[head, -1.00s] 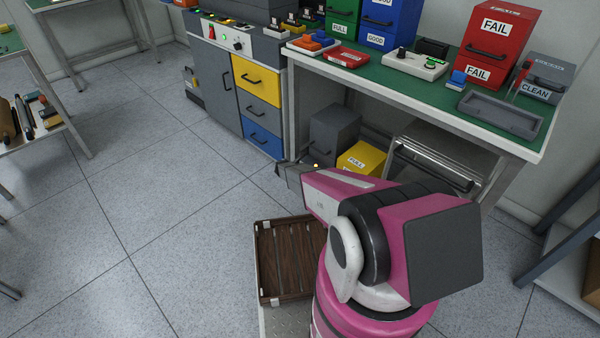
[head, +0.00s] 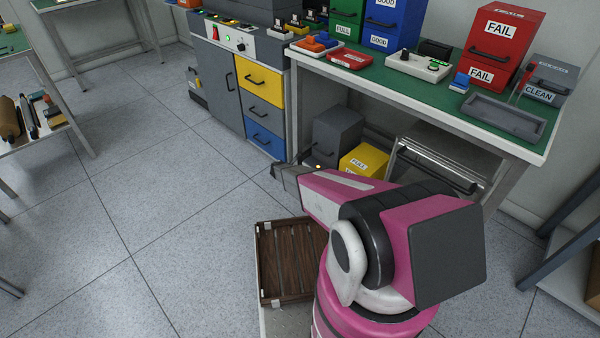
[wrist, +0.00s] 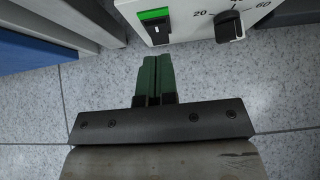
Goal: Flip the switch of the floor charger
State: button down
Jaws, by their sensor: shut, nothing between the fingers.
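The floor charger (wrist: 187,15) shows in the wrist view as a white panel along the top edge. It has a black switch (wrist: 159,32) below a green label, and a black dial (wrist: 229,26) with the marks 20 and 60 to the right. My gripper (wrist: 156,58) is shut and empty, its green fingertips just below the switch in the picture. Whether they touch the panel I cannot tell. In the head view my gripper (head: 275,171) is near the blue drawer, low in front of the bench; my arm hides most of the charger there.
A blue drawer (head: 264,139) and table leg stand close to my gripper. A grey bin (head: 337,130) and yellow bin (head: 364,162) sit under the green-topped bench (head: 420,88). A brown slatted tray (head: 268,262) is beside my base.

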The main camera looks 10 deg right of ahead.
jog(key=s+a+r, duration=0.2)
jog(key=a+r, duration=0.1)
jog(key=r, duration=0.4)
jog(key=shift+s+a+r, duration=0.25)
jog(key=shift+s+r, duration=0.05)
jog(key=shift+r, duration=0.1)
jog(key=s+d+r+m+g+y, duration=0.2)
jog(key=s+r+m+g+y, duration=0.1)
jog(key=s+r+m, duration=0.9)
jog(key=s+d+r+m+g+y, duration=0.3)
jog(key=s+r+m+y, duration=0.2)
jog(key=s+r+m, duration=0.8)
jog(key=s+r, duration=0.7)
jog(key=shift+s+d+r, duration=0.2)
jog(key=shift+s+d, duration=0.05)
jog(key=shift+s, duration=0.05)
